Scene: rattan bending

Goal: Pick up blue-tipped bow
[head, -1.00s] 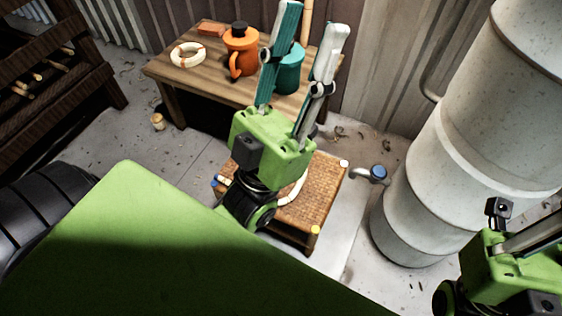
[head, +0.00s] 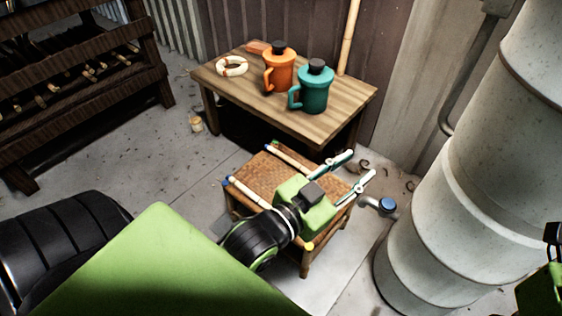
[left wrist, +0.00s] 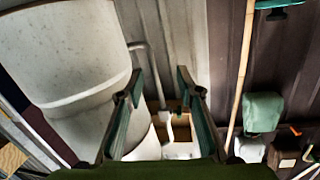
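Two pale rod sections with blue ends lie on the woven stool (head: 250,172): a near one (head: 246,193) and a far one (head: 288,158). They look like the blue-tipped bow, but my left gripper hides where they would join. My left gripper (head: 356,174) is over the stool's right part, its fingers pointing right, apart and empty. In the left wrist view its fingers (left wrist: 158,95) are also spread, with nothing held between them. Only part of my right gripper (head: 548,270) shows at the right edge; its fingertips are not clear.
A wooden table (head: 345,100) behind holds an orange pot (head: 278,72), a teal pot (head: 314,90) and a pale ring (head: 231,66). A large grey drum (head: 435,215) stands right, with a blue-ended pipe (head: 386,205) beside it. A dark rack (head: 80,70) is left.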

